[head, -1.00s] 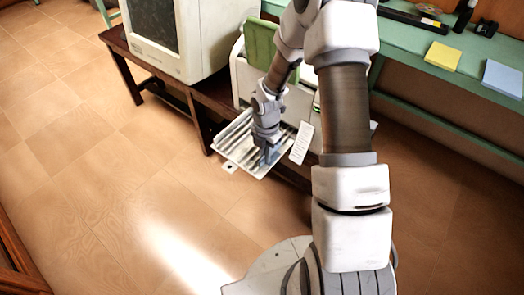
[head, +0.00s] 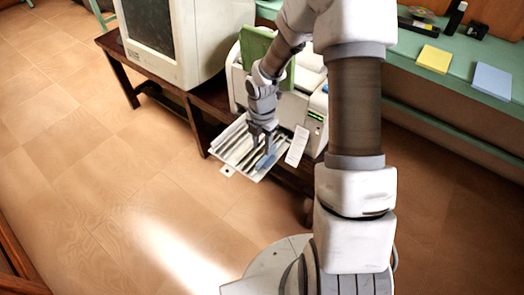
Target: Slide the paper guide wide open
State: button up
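A printer (head: 312,95) stands on a low dark wooden table, with a pale, ribbed paper tray (head: 229,148) sticking out from its front. A small blue piece (head: 265,161), which looks like the paper guide, sits on the tray near its right front side. My gripper (head: 262,146) points down over the tray, just above and behind the blue piece. Its two fingers look spread with a gap between them and nothing visible held. Whether a fingertip touches the blue piece is too small to tell. My wrist hides the back of the tray.
An old monitor (head: 172,35) stands left of the printer on the dark table (head: 115,43). A white paper label (head: 297,146) hangs at the tray's right. A green bench (head: 415,72) with yellow and blue note pads is at right.

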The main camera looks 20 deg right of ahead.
notch_tip(320, 180, up, 10)
jog(key=p, duration=0.2)
jog(key=shift+p, duration=0.4)
jog(key=shift+r, duration=0.1)
notch_tip(320, 180, up, 8)
jog(key=m+t+h, duration=0.1)
jog(key=m, duration=0.4)
send_over(262, 158)
jog(key=s, duration=0.3)
jog(key=s+r+m+t, duration=0.1)
jog(key=s+r+m, duration=0.4)
jog(key=r+m, duration=0.3)
jog(key=s+a+r+m+t+y, duration=0.1)
jog(key=s+r+m+t, duration=0.1)
jog(key=s+r+m, duration=0.3)
jog(key=s+a+r+m+t, duration=0.2)
jog(key=s+r+m, duration=0.1)
jog(key=s+m, duration=0.4)
notch_tip(262, 158, up, 13)
jog(key=p, duration=1.2)
jog(key=shift+s+d+f+p, duration=0.15)
jog(key=shift+d+p, duration=0.1)
jog(key=shift+p, duration=0.15)
